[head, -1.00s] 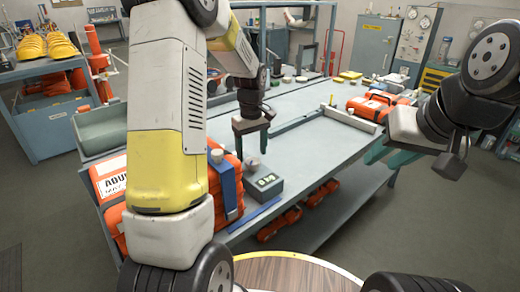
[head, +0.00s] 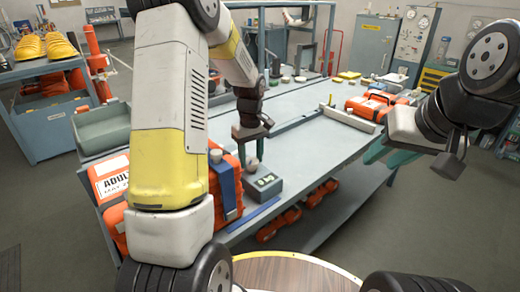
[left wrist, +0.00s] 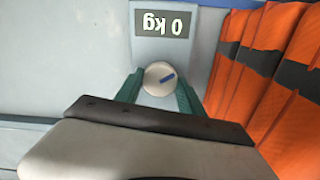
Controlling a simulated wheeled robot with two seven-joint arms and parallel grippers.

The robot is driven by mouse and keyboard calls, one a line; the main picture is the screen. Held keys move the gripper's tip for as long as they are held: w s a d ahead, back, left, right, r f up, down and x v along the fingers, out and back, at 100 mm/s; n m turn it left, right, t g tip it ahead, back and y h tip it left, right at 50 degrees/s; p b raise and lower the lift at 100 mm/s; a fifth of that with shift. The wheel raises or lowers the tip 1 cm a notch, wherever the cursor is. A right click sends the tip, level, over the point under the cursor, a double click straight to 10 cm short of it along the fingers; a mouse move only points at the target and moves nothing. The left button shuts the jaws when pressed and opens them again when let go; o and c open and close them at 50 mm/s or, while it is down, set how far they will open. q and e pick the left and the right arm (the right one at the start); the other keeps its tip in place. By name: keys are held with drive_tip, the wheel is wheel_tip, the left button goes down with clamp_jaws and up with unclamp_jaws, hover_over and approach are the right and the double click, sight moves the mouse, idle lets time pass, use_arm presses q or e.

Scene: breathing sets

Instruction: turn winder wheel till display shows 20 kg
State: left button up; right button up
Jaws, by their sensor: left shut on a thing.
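The winder wheel is a small pale round knob with a blue mark (left wrist: 160,77) on a grey box (head: 266,186) at the table's near edge. The box's display (left wrist: 162,23) reads 0 kg, upside down in the left wrist view; its digits are too small to read in the head view. My left gripper (head: 252,148) comes down on the wheel from above, its green fingers on either side of it, shut on it. My right gripper (head: 388,153) hangs off the table's right side, green fingers apart, empty.
An orange case (head: 372,104) lies behind a low pale rail (head: 347,119). The table's middle (head: 315,150) is clear.

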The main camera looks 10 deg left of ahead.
sight(251, 161)
use_arm(q)
drive_tip(key=m, duration=0.5)
drive_tip(key=shift+m, duration=0.4)
drive_tip(key=m, duration=0.4)
drive_tip(key=shift+m, duration=0.4)
drive_tip(key=o, duration=1.4)
drive_tip(key=shift+c, duration=0.2)
drive_tip(key=shift+r, duration=3.95)
drive_tip(key=shift+r, duration=0.1)
